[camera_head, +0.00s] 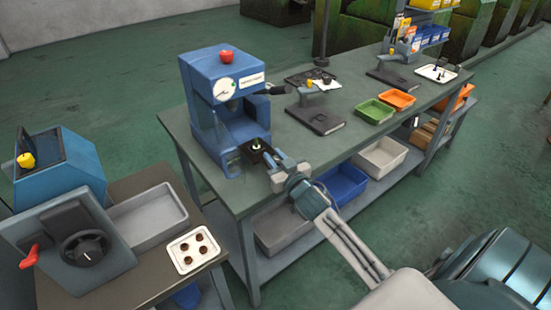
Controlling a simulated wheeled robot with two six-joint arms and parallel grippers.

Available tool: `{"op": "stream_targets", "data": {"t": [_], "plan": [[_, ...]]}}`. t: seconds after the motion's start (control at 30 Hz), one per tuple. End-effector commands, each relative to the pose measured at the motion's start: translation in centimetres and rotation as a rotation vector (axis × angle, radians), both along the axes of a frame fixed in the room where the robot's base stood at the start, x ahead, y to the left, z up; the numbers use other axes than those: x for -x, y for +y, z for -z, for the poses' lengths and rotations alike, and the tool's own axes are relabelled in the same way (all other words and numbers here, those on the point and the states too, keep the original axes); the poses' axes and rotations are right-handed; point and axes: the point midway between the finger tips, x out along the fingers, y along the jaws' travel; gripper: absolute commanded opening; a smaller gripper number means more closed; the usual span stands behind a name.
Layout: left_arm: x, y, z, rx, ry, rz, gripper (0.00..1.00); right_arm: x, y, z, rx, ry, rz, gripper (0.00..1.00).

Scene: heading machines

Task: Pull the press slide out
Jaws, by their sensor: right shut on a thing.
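The blue press (222,100) stands at the left end of the long workbench, with a red knob on top and a dark lever at its side. Its dark slide (262,157) sticks out of the front opening and carries a small pale and dark part. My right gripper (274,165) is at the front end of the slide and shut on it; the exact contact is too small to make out. My right arm reaches in from the lower right. My left gripper is not in view.
A grey tray (150,215) and a white tray with dark round parts (193,251) lie on the lower left table. Green (374,111) and orange (398,99) trays and black fixtures (315,121) stand farther along the bench. Bins fill its lower shelf. Floor in front is clear.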

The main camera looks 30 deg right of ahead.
Motion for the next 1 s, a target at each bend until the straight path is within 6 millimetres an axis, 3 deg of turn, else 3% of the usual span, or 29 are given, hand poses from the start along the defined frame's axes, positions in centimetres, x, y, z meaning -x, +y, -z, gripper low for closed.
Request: {"op": "stream_targets", "data": {"t": [0.2, 0.23, 0.33, 0.47, 0.7, 1.0], "plan": [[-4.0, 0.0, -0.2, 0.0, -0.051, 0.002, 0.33, 0.0, 0.0, 0.0, 0.003, -0.001, 0.0, 0.0], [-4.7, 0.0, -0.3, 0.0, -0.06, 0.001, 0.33, 0.0, 0.0, 0.0, 0.003, -0.001, 0.0, 0.25], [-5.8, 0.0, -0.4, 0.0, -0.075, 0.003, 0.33, 0.0, 0.0, 0.0, 0.003, 0.0, 0.0, 0.44], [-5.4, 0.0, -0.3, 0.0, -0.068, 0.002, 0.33, 0.0, 0.0, 0.0, 0.002, -0.001, 0.0, 0.45], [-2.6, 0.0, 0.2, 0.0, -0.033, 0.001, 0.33, 0.5, 0.0, 0.1, 0.004, 0.0, 0.0, 0.45], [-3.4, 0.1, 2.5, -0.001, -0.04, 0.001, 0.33, 5.8, 0.4, 0.5, 0.007, 0.002, -0.003, 0.45]]}}
